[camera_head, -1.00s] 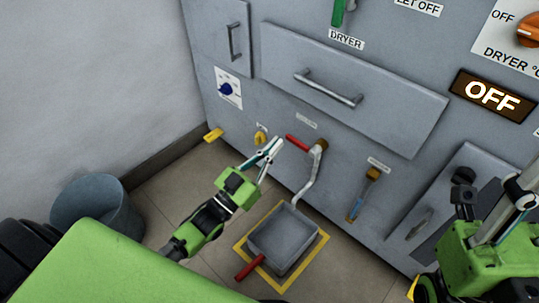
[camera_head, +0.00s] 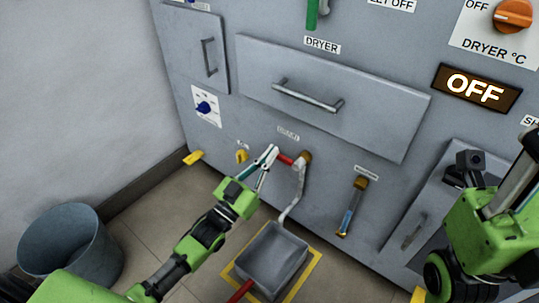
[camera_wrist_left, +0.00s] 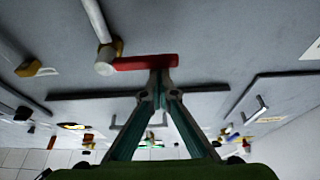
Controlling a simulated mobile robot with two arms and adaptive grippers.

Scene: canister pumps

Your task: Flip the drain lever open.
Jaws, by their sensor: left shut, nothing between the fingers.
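The drain lever (camera_head: 285,159) is a short red handle on a brass valve (camera_head: 305,157) low on the grey machine front, pointing left in the head view. A bent grey pipe (camera_head: 299,185) runs down from the valve. In the left wrist view the lever (camera_wrist_left: 147,62) lies across the picture just past my fingertips. My left gripper (camera_head: 270,154) is shut and empty, its tips at the lever's free end. The left gripper's tips (camera_wrist_left: 158,80) show right beside the lever; whether they touch it I cannot tell. My right gripper is not clearly visible; only arm parts show at the right.
A grey pan (camera_head: 271,257) with a red handle stands below the pipe inside a yellow floor marking. A blue sight tube (camera_head: 350,210) is right of the valve. A yellow knob (camera_head: 242,156) is left. A grey bucket (camera_head: 70,245) stands by the wall.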

